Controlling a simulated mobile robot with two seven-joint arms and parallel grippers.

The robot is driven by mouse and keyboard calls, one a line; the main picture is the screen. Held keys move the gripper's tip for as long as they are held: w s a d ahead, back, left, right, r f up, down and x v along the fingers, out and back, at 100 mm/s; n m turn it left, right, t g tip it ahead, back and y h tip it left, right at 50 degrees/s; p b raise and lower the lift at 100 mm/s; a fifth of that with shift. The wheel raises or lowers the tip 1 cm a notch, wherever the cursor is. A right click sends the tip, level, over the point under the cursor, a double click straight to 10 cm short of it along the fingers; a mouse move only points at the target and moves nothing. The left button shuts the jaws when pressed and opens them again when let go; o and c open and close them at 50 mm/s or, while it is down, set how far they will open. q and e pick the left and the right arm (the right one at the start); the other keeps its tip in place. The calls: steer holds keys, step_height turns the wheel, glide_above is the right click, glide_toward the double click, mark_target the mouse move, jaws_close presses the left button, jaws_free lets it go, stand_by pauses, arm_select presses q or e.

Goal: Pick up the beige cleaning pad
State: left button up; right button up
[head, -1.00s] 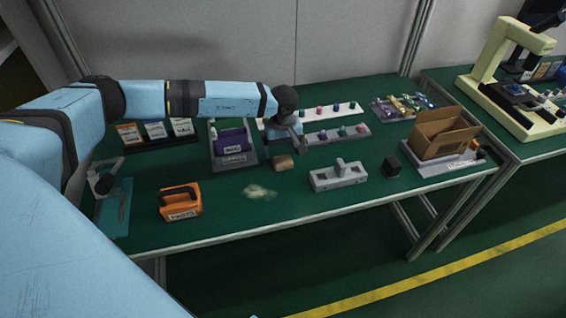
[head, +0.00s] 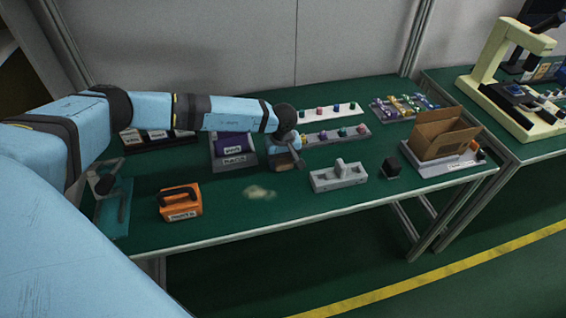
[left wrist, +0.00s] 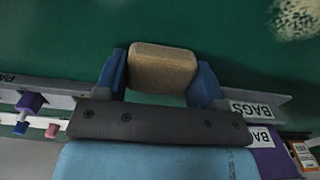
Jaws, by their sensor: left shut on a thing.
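The beige cleaning pad (left wrist: 162,66) is a small rounded block over the green bench in the left wrist view. It sits between the two blue fingers of my left gripper (left wrist: 162,84), which is shut on it. I cannot tell whether the pad still touches the bench. My right gripper is not in view.
A purple-filled tray (head: 248,160) stands left of the gripper. A grey fixture block (head: 338,178), a black cube (head: 391,168) and a cardboard box (head: 440,138) are to the right.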

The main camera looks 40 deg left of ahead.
mark_target(283, 160)
arm_select(q)
steer(key=shift+r, duration=0.15)
step_height(283, 160, up, 20)
stand_by(0.4)
